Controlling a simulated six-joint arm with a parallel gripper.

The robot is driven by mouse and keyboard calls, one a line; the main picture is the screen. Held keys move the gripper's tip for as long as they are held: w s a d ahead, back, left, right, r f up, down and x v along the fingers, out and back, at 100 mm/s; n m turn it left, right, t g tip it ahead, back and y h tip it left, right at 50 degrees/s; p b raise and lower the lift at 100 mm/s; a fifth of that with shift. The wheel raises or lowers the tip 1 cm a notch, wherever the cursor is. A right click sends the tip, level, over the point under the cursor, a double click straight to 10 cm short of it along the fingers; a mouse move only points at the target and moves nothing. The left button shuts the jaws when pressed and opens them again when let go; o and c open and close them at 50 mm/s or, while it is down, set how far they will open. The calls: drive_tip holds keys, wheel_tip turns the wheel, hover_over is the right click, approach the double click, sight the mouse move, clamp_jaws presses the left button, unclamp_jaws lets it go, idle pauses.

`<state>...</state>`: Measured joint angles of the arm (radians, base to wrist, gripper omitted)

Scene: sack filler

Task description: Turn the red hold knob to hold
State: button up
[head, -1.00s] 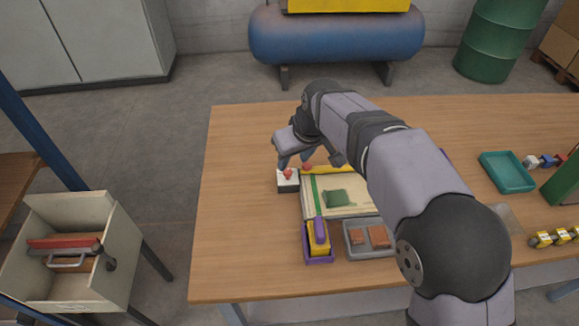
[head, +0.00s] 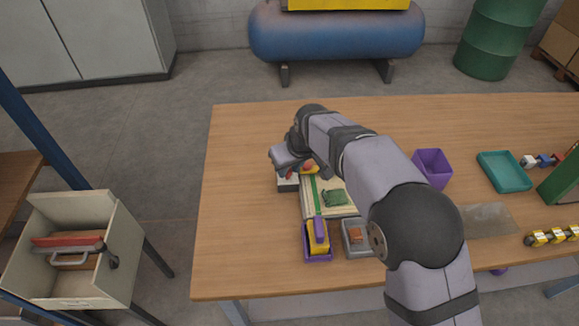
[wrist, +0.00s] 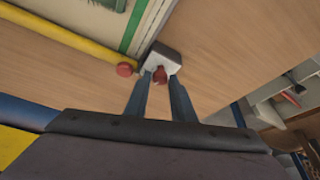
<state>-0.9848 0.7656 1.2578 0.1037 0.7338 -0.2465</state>
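A small white-topped box (head: 287,184) stands at the left end of the work area on the table. In the wrist view the box (wrist: 166,53) carries a red knob (wrist: 160,75). My gripper (wrist: 160,80) is open, with its two fingers apart on either side of the knob and a gap showing around it. I cannot tell whether a finger touches the knob. In the head view my gripper hides the knob.
A second red round piece (wrist: 124,69) sits close by at the end of a yellow bar (wrist: 70,40). A board with a green sack (head: 334,197) lies right of the box. A purple tray (head: 318,257) and grey tray (head: 352,250) are nearer. Table left is clear.

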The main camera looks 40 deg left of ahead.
clamp_jaws()
drive_tip(key=shift+s+m+t+h+p, duration=0.15)
drive_tip(key=shift+m+t+h+p, duration=0.2)
drive_tip(key=shift+m, duration=0.65)
drive_tip(key=shift+a+m+t+h, duration=0.1)
drive_tip(key=shift+m+t+h, duration=0.2)
drive_tip(key=shift+m, duration=1)
drive_tip(key=o, duration=0.6)
unclamp_jaws()
drive_tip(key=shift+c, duration=0.2)
